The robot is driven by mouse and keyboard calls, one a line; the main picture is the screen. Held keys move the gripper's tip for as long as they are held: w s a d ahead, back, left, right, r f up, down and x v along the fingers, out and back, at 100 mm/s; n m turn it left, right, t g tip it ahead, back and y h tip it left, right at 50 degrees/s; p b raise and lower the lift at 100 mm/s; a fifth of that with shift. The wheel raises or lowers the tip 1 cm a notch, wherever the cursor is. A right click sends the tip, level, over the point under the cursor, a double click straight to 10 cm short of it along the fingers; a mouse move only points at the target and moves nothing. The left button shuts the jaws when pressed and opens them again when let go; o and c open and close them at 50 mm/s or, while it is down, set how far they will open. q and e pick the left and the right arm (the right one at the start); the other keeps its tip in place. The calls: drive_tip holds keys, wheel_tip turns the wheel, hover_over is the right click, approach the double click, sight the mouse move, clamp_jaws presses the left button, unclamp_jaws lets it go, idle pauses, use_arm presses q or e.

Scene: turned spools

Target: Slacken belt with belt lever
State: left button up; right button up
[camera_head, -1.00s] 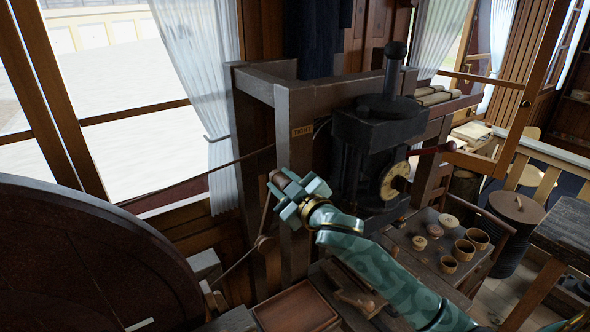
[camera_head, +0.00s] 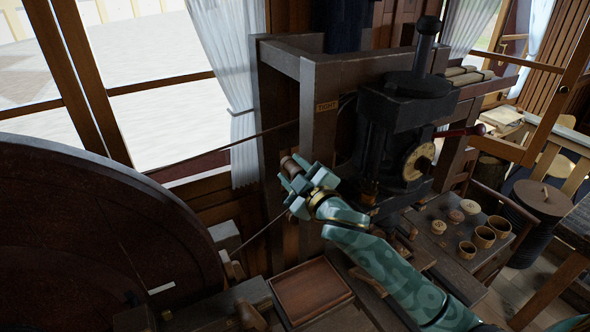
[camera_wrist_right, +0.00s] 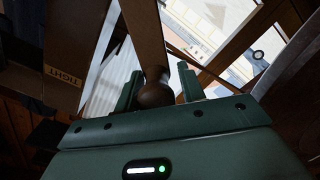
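The belt lever (camera_head: 290,166) has a turned brown wooden knob and stands left of the post that bears a TIGHT label (camera_head: 327,106). My right gripper (camera_head: 292,180) has its fingers on either side of the knob. In the right wrist view the knob (camera_wrist_right: 155,92) sits between the two fingers, which are drawn in close to it, and the lever's bar rises away behind. The lower part of the lever is mostly hidden in the head view. A thin belt (camera_head: 222,147) runs from the large dark wheel (camera_head: 95,240) towards the wooden frame. My left gripper is out of view.
A black machine with a brass dial (camera_head: 418,161) stands right of the post. A bench with several small turned cups (camera_head: 484,236) lies to the right. An empty wooden tray (camera_head: 309,291) lies below my right gripper. Windows are behind.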

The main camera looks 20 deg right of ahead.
drive_tip(key=shift+o, duration=0.8)
drive_tip(key=shift+a, duration=0.1)
drive_tip(key=s+d+b, duration=0.1)
drive_tip(key=s+b, duration=0.1)
drive_tip(key=s, duration=1.4)
drive_tip(key=shift+s+d+b, duration=0.15)
drive_tip(key=shift+b, duration=0.15)
